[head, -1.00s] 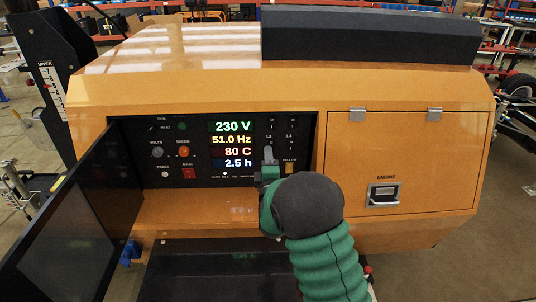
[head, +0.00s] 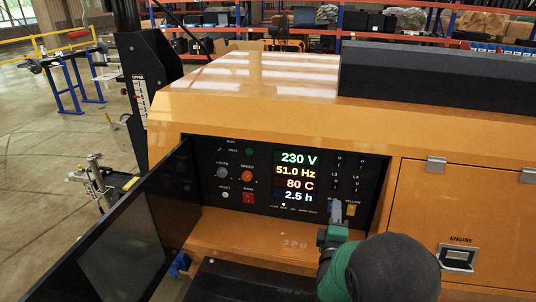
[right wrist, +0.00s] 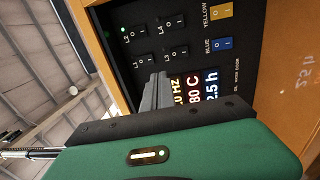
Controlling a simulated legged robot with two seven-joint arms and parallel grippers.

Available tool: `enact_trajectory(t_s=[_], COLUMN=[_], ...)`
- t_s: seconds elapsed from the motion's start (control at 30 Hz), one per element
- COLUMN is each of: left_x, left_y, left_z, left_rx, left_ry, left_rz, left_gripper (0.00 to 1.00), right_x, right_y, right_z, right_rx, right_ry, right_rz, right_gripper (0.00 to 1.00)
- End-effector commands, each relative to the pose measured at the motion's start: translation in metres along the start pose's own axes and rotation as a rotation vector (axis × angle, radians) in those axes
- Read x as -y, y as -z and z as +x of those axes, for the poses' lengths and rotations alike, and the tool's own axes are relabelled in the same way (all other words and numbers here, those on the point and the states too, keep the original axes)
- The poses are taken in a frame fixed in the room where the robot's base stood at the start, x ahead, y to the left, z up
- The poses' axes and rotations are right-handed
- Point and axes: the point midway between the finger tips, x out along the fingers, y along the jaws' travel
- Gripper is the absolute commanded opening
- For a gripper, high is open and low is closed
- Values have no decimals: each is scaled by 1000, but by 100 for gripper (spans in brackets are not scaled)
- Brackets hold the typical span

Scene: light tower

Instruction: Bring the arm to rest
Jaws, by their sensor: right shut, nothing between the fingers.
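My right gripper (head: 336,208) is in front of the lower right part of the black control panel (head: 262,202). Its grey fingers are together and empty. In the right wrist view the fingers (right wrist: 155,92) point at the panel, with the lit readouts (right wrist: 197,88) behind them. Whether they touch the panel cannot be told. The blue switch (right wrist: 221,44) and yellow switch (right wrist: 221,12) lie to the right of the fingers in that view. My dark and green right forearm covers the lower right of the head view. My left gripper is not in view.
The orange housing (head: 250,105) surrounds the panel. An open dark door (head: 125,245) stands on the panel's left. The engine hatch (head: 470,210) is on the right. A black mast (head: 148,80) stands at the left, with open floor (head: 45,150) beyond.

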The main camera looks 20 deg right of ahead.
Motion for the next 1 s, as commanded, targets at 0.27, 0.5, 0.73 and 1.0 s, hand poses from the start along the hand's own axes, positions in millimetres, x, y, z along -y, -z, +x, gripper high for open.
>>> enact_trajectory(t_s=[0.27,0.5,0.73,1.0], left_x=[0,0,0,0], left_y=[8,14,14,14], left_z=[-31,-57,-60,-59], left_rx=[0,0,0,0], left_ry=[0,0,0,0], left_rz=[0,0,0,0], left_gripper=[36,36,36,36], right_x=[50,86,87,88], right_y=[65,64,38,39], right_z=[-66,-231,-284,-285], right_rx=[-67,403,674,675], right_ry=[599,1267,1373,1372], right_rz=[568,907,917,918], right_gripper=[0,0,0,0])
